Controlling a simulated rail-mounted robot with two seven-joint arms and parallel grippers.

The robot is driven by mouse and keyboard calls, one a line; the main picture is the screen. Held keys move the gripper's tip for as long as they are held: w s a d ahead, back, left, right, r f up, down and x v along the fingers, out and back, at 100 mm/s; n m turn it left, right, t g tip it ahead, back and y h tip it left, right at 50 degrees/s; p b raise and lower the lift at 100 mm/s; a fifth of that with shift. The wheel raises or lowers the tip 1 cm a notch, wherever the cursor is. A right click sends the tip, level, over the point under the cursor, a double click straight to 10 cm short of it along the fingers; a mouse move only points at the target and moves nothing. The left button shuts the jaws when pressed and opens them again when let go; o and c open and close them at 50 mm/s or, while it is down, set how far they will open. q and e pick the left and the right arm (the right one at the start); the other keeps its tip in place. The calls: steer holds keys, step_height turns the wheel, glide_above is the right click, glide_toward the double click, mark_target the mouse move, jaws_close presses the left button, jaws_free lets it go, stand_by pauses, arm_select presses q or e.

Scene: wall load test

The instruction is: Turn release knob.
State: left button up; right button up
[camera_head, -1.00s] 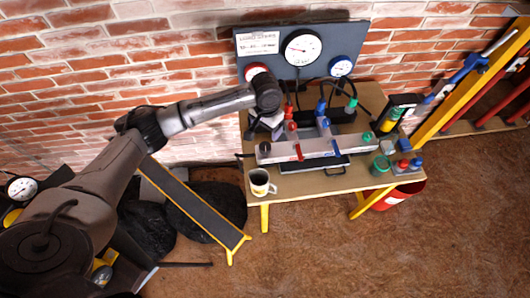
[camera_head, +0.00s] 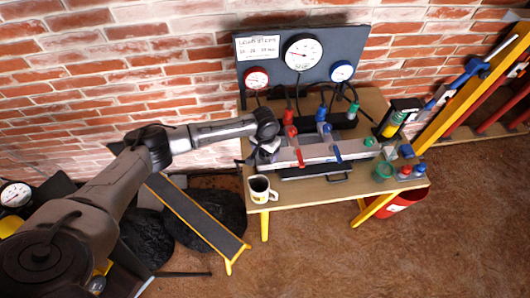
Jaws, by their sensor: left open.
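A pale manifold block (camera_head: 345,149) lies along the wooden table, with a red lever (camera_head: 299,156), a blue lever (camera_head: 336,152) and a green knob (camera_head: 369,142) at its right end. I cannot tell which knob is the release knob. My left arm comes in from the left, and my left gripper (camera_head: 268,148) points down at the manifold's left end, open. It hides that end and the dark knob there. I cannot tell whether its fingers touch anything. My right gripper is out of view.
A gauge board (camera_head: 268,75) stands at the back of the table (camera_head: 300,194). A mug (camera_head: 261,189) stands at the front left edge. A green cup (camera_head: 383,171) and small red and blue items are at the right. A yellow-edged ramp (camera_head: 200,219) is on the floor.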

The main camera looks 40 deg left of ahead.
arm_select(q)
steer(key=shift+f, duration=0.4)
steer(key=shift+c, duration=0.5)
